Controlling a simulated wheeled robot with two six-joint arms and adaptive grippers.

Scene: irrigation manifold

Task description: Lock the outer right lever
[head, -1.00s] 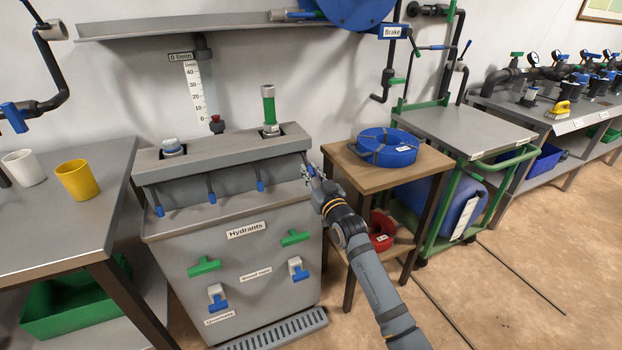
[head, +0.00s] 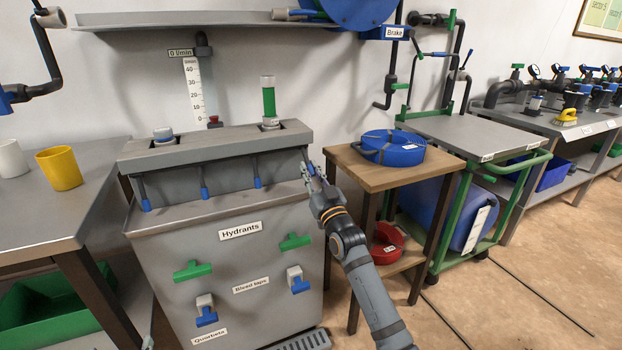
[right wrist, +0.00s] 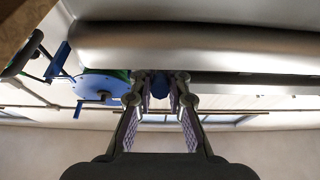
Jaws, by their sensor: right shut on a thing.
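The hydrant cabinet (head: 243,280) has a row of thin dark levers with blue tips hanging under its top ledge. The left lever (head: 145,205), a middle lever (head: 204,193) and another lever (head: 257,183) hang free. The outer right lever, at the ledge's right end, is mostly hidden by my right gripper (head: 310,173). In the right wrist view its blue tip (right wrist: 159,86) sits between the fingertips of my right gripper (right wrist: 160,92), which is shut on it. My left gripper is not in view.
A wooden stand (head: 385,176) with a blue hose coil (head: 392,147) is close right of my right arm. Green and blue taps stick out of the cabinet front. A table with a yellow cup (head: 60,168) is at the left.

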